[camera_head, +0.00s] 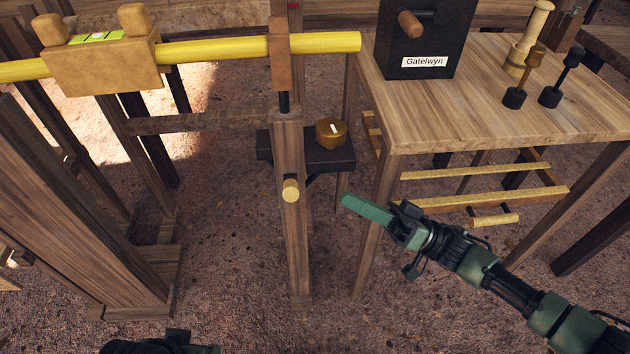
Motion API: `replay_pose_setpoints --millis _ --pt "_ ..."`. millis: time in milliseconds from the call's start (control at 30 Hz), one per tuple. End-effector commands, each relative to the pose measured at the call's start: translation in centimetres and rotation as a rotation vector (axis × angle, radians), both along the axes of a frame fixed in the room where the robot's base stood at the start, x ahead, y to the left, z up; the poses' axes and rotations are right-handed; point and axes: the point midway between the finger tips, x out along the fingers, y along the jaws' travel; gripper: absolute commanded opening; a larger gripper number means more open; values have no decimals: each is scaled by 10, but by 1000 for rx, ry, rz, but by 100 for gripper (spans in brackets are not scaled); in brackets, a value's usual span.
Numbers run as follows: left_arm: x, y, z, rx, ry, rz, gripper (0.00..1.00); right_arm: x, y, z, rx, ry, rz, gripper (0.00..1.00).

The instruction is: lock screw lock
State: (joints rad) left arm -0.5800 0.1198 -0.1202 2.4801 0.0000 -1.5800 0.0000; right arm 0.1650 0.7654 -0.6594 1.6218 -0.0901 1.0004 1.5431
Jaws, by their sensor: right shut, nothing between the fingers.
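A pale wooden peg-like knob (290,190) sticks out of the front of an upright wooden post (291,240). A round brass knob with a white mark (331,131) sits on a dark block (343,158) behind the post. I cannot tell which of these is the lock screw. My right gripper (352,203) is shut and empty, its green fingers pointing left toward the post. It is right of the wooden knob and apart from it. A dark and green piece of my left gripper (165,345) shows at the bottom edge; its fingers cannot be made out.
A yellow bar (215,48) crosses at the top through a wooden holder (280,60) and a block with a level (100,66). A table (440,125) at right bears a black box labelled "Gatelwyn" (425,30) and several handled tools. Ground is bare between post and frame.

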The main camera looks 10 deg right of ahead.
Motion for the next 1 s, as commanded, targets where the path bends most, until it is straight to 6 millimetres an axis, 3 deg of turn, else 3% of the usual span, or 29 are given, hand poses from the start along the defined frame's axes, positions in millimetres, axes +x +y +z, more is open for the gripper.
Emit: replay_pose_setpoints --millis 533,700,1000 --pt "0 0 -2 0 0 0 55 23 73 37 3 -3 1 0" --pt "0 0 -3 0 0 0 55 27 84 42 2 -1 1 0" --pt "0 0 -3 0 0 0 55 27 85 42 1 -1 0 0"
